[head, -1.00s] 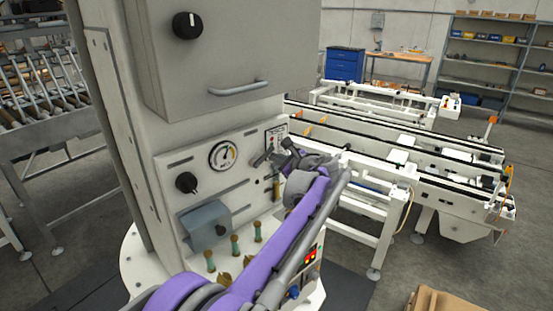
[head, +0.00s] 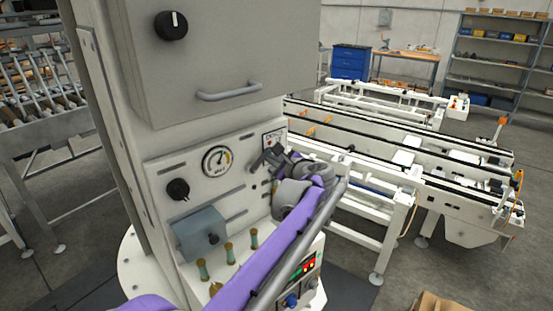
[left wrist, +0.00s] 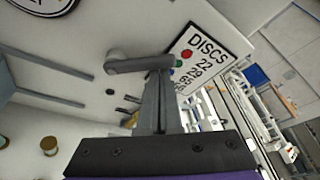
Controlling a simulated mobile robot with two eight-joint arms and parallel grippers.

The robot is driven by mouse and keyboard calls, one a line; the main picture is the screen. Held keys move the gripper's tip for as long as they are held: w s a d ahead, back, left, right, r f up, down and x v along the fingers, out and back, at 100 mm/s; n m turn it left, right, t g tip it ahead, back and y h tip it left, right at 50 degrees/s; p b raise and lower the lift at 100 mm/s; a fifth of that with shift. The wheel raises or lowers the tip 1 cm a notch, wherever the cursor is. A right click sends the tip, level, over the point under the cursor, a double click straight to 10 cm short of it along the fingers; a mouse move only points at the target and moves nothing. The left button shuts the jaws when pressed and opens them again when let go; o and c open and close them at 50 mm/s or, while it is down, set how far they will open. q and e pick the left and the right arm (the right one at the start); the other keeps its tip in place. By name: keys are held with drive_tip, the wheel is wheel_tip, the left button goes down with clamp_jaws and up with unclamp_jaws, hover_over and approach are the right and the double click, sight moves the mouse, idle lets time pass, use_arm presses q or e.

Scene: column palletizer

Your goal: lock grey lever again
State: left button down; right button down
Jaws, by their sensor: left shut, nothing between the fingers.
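The grey lever (left wrist: 140,66) is a short rounded bar on the pale panel, left of the white DISCS plate (left wrist: 207,55). In the left wrist view it lies nearly level, with its thick pivot end at left. My left gripper (left wrist: 162,88) is shut and empty. Its fingertips are at the lever's right part; whether they touch it is unclear. In the head view the left gripper (head: 272,163) is at the panel's right edge, just below the plate (head: 273,140), and partly hides the lever. My right gripper is not in view.
The panel also carries a gauge (head: 217,160), a black knob (head: 178,190), a grey-blue hinged cover (head: 201,234) and several green-and-brass fittings (head: 229,253) below. A cabinet with a handle (head: 229,91) overhangs it. White conveyors (head: 400,155) stand to the right.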

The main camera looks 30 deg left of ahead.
use_arm(q)
drive_tip(key=shift+s+a+r+p, duration=0.15)
drive_tip(key=shift+s+r+p, duration=0.05)
drive_tip(key=shift+s+r, duration=0.25)
drive_tip(key=shift+s+a+r+p, duration=0.2)
drive_tip(key=shift+s+r, duration=0.15)
drive_tip(key=shift+r, duration=0.2)
drive_tip(key=shift+s+a+r, duration=0.15)
drive_tip(key=shift+s+r, duration=0.15)
drive_tip(key=shift+s, duration=0.4)
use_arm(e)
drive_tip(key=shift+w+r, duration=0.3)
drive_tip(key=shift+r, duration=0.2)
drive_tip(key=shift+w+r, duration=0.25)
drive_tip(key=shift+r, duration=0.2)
use_arm(q)
drive_tip(key=shift+s+a, duration=0.1)
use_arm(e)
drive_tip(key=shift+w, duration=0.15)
